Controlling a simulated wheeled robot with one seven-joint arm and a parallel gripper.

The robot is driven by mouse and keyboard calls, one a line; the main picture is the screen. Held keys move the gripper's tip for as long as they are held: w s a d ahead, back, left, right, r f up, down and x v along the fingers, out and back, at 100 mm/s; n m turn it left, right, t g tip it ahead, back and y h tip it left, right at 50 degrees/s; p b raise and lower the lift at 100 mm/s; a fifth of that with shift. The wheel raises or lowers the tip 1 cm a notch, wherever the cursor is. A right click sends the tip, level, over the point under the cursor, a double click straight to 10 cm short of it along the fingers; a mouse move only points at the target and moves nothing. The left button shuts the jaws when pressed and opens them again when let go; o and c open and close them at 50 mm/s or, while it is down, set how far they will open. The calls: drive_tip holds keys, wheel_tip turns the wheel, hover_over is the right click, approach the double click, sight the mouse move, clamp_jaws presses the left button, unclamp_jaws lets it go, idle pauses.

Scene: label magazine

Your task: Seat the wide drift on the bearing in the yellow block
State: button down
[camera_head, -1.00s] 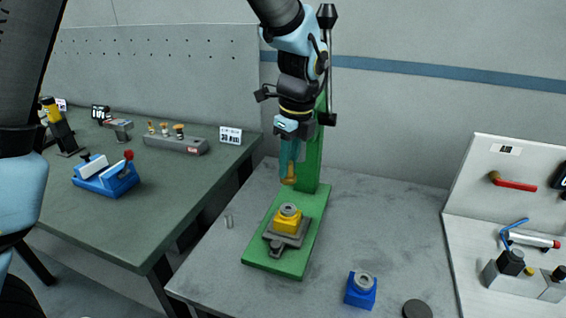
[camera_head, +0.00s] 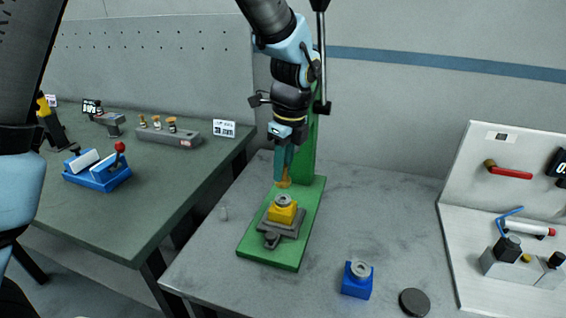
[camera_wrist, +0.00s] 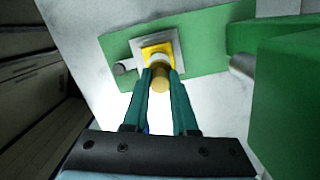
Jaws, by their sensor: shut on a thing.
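My gripper (camera_head: 284,172) is shut on a brass-coloured drift (camera_head: 284,182) and holds it above the green press base. The drift also shows between the teal fingers in the wrist view (camera_wrist: 159,78). The yellow block (camera_head: 283,214) sits on a dark grey plate on the green base, with a grey ring-shaped bearing (camera_head: 283,200) on its top. In the head view the drift's lower end is just above and slightly behind the bearing, apart from it as far as I can tell. In the wrist view the drift hides part of the bearing and block.
The green press column (camera_head: 304,150) stands close behind my gripper. A blue block (camera_head: 357,284) with a grey ring and a dark disc (camera_head: 414,302) lie at front right. A rack (camera_head: 168,136) with several brass-topped tools stands on the left bench. The grey table's right middle is clear.

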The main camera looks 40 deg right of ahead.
sight(283, 182)
drive_tip(key=shift+f+b, duration=0.35)
drive_tip(key=shift+f, duration=0.65)
drive_tip(key=shift+p, duration=0.65)
idle(0.9)
drive_tip(key=shift+f+b, duration=0.75)
drive_tip(key=shift+f, duration=0.5)
drive_tip(key=c, duration=0.6)
unclamp_jaws()
drive_tip(key=shift+r, duration=0.1)
